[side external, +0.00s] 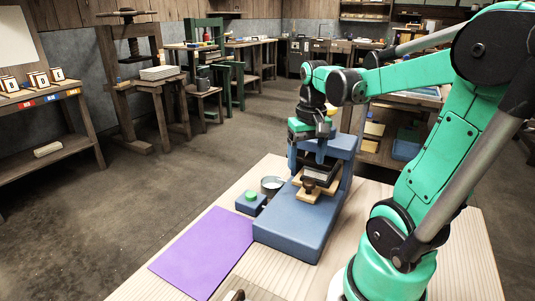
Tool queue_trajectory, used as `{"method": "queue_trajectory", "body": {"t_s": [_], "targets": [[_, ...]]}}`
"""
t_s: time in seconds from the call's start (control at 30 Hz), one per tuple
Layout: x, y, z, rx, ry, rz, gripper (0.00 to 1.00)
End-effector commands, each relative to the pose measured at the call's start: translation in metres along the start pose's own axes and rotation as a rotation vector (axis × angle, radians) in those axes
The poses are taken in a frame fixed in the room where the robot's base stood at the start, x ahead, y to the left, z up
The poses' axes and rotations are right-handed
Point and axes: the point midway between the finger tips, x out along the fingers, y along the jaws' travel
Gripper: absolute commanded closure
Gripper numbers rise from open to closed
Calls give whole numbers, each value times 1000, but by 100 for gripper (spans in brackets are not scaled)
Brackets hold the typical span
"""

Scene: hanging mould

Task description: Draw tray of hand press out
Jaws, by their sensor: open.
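The blue hand press (291,228) stands on the pale wooden table, with a flat bed reaching toward the camera. Its light wooden tray (300,182) lies on the bed, partly under the press head, with a dark brown knob (308,186) on its near side. A dark block with a pale edge (319,173) sits above the tray, under the head; whether they touch is unclear. My gripper (324,133) is at the top of the press, above and behind the tray. It is open and apart from the knob; its fingers are small and partly lost against the press.
A blue box with a green button (251,198) and a round metal dish (272,185) stand left of the press. A purple mat (205,251) lies clear at the front left. My arm stands close on the right. Workbenches are well behind.

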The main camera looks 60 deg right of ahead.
Motion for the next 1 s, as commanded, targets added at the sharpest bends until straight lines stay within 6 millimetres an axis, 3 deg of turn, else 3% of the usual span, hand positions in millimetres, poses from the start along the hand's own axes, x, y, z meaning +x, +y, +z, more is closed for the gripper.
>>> {"method": "queue_trajectory", "body": {"t_s": [0.13,0.6,1.0], "targets": [[4,13,0,53,-41,1,30],[50,13,2,50,-39,1,30],[56,12,3,49,-39,1,30]]}}
